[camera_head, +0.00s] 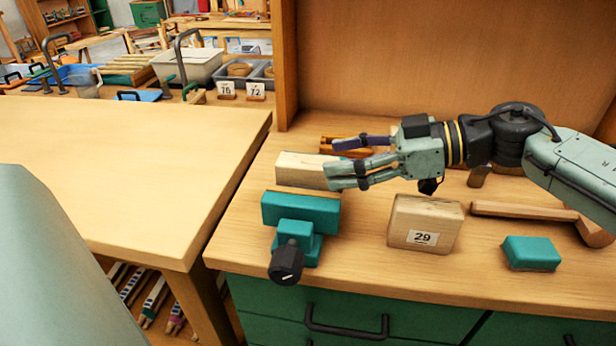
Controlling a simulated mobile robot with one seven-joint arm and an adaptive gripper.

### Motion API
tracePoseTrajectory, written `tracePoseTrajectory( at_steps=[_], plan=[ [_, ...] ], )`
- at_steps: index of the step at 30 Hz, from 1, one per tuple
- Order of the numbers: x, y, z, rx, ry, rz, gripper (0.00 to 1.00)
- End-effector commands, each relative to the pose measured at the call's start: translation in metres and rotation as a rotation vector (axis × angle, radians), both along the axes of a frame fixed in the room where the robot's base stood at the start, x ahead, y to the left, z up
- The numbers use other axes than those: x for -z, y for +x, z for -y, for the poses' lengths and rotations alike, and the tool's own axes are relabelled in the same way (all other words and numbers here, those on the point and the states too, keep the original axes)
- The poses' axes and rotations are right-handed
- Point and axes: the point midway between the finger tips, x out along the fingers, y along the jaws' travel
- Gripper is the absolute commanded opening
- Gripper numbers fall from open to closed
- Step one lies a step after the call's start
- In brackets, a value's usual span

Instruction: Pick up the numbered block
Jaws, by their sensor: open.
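The numbered block (424,224) is a light wooden block with a white label reading 29. It sits upright on the wooden worktop, near the front edge. My gripper (333,160) is above the worktop, behind and to the left of the numbered block, pointing left. Its fingers are apart and nothing shows between them. A plain wooden block (300,170) lies by the fingertips and is partly hidden by them. I cannot tell whether the fingers touch it.
A teal clamp-like tool (300,214) with a black knob stands left of the numbered block. A teal block (531,252) and a wooden mallet-like piece (525,211) lie to the right. A tall wooden panel (400,55) closes off the back. Bare worktop (365,262) shows in front.

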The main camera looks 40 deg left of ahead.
Motion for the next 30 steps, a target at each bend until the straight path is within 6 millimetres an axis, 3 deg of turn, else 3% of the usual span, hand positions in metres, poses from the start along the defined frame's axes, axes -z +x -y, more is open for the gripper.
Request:
tracePoseTrajectory(
  at_steps=[7, 16, 30],
  plan=[
    [0.006, -0.019, -0.029, -0.004, -0.001, -0.001, 0.59],
    [0.009, -0.020, -0.032, -0.001, 0.000, 0.001, 0.58],
    [0.008, -0.020, -0.032, -0.001, 0.000, 0.001, 0.27]
  ],
)
